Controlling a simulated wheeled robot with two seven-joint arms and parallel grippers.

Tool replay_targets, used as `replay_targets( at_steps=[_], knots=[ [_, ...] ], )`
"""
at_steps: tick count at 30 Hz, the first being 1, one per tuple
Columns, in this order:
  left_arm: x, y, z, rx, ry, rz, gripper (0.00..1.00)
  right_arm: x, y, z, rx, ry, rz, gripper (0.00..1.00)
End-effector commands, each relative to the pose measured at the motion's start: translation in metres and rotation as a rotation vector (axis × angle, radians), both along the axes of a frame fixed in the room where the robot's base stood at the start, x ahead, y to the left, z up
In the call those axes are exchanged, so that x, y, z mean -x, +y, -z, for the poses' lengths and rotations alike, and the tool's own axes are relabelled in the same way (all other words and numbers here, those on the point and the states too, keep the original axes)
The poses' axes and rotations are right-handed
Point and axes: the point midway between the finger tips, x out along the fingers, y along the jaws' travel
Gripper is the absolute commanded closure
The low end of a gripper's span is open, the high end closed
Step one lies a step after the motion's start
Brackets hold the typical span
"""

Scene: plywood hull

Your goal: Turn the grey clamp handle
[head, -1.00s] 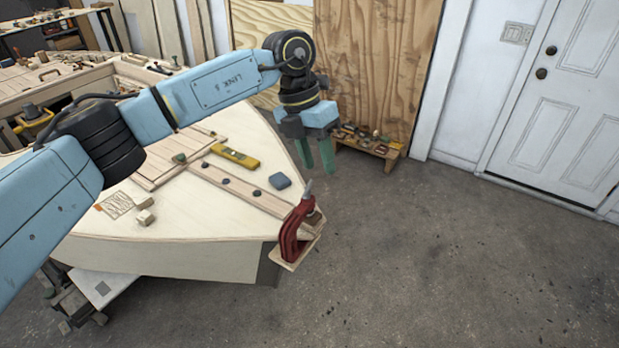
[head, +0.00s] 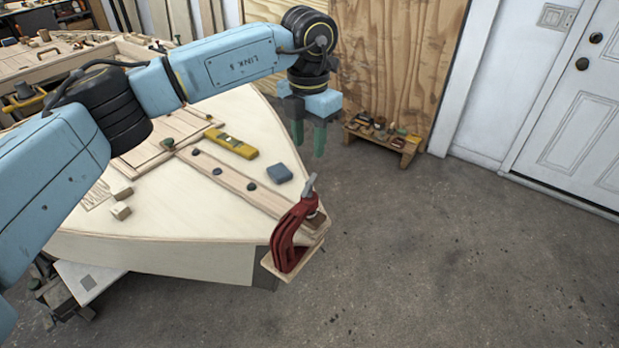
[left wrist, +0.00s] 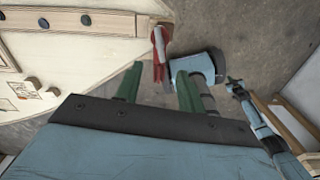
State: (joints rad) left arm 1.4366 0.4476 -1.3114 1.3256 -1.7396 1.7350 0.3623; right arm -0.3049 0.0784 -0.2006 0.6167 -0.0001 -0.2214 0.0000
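The red clamp (head: 289,240) grips the pointed bow of the plywood hull with a wooden pad. Its grey handle (head: 309,187) sticks up from the top, slightly tilted. My left gripper (head: 309,150) hangs above and beyond the handle in the head view, its green fingers pointing down, apart and empty. In the left wrist view the fingers of the left gripper (left wrist: 159,82) are also spread. The clamp (left wrist: 160,42) shows just beyond them there; its handle is hard to make out. What looks like my right arm's gripper (left wrist: 234,87) shows small at right; its opening is unclear.
The hull deck (head: 200,225) carries a yellow level (head: 232,146), a blue-grey block (head: 279,173) and small wood blocks (head: 121,211). A low bench with small items (head: 385,140) stands by the plywood sheet. The floor right of the bow is clear.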

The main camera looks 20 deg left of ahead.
Motion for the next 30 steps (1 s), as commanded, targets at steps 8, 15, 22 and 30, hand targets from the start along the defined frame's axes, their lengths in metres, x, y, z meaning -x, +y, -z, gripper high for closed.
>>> replay_targets(
  at_steps=[8, 15, 22, 30],
  knots=[
    [0.001, 0.0, 0.062, 0.0, 0.004, 0.0, 0.61, -0.005, 0.001, 0.001, -0.002, -0.009, 0.0, 1.0],
    [0.0, 0.0, 0.095, 0.0, 0.002, 0.0, 0.61, -0.006, 0.001, 0.001, -0.001, -0.011, 0.0, 1.0],
    [0.0, 0.0, 0.103, 0.001, 0.0, 0.001, 0.61, -0.007, 0.001, 0.001, -0.002, -0.012, 0.0, 1.0],
    [0.0, 0.0, 0.103, 0.001, 0.0, 0.001, 0.71, -0.006, 0.0, 0.001, 0.0, -0.011, 0.0, 1.0]
  ],
)
